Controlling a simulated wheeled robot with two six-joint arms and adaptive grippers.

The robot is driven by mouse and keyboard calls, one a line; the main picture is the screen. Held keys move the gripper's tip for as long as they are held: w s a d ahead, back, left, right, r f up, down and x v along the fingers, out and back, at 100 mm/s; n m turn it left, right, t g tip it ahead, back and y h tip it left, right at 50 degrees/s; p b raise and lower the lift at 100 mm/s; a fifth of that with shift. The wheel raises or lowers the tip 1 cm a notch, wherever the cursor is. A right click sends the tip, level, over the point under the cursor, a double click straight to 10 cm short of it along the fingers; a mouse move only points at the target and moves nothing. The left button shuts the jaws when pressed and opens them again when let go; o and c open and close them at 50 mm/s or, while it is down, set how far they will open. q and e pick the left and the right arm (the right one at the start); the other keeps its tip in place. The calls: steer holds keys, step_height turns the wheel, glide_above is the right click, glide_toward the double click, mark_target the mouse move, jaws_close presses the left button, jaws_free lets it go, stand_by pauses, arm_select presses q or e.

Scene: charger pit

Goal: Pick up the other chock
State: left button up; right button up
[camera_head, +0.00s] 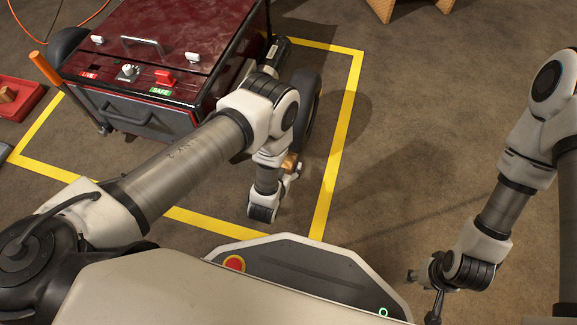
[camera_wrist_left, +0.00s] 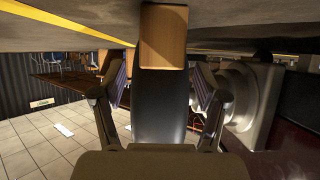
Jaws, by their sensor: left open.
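A wooden chock (camera_head: 290,162) stands on the floor by the dark wheel (camera_head: 304,105) at the cart's right side, partly hidden by my left arm. In the left wrist view the chock (camera_wrist_left: 163,38) shows ahead, against the dark tyre (camera_wrist_left: 158,105), with the picture turned over. My left gripper (camera_wrist_left: 160,80) is open, its fingers spread to either side, with the chock beyond the fingertips. In the head view it is mostly hidden behind its own wrist. My right gripper (camera_head: 426,287) hangs empty at the lower right; its finger opening is unclear.
The dark red cart (camera_head: 170,45) stands inside yellow floor lines (camera_head: 338,130). A red tray (camera_head: 22,98) at the left edge holds a wooden block (camera_head: 6,95). Floor at right is clear.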

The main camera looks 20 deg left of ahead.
mark_target(288, 162)
arm_select(q)
steer(key=b+x, duration=0.2)
steer(key=x, duration=0.1)
steer(key=shift+f, duration=0.45)
steer(key=shift+w, duration=0.3)
steer(key=shift+r, duration=0.15)
arm_select(e)
steer(key=f, duration=0.1)
steer(key=w+f, duration=0.1)
steer(key=f, duration=0.1)
steer(key=shift+f, duration=0.25)
arm_select(q)
steer(key=shift+a, duration=0.1)
steer(key=c, duration=1.3)
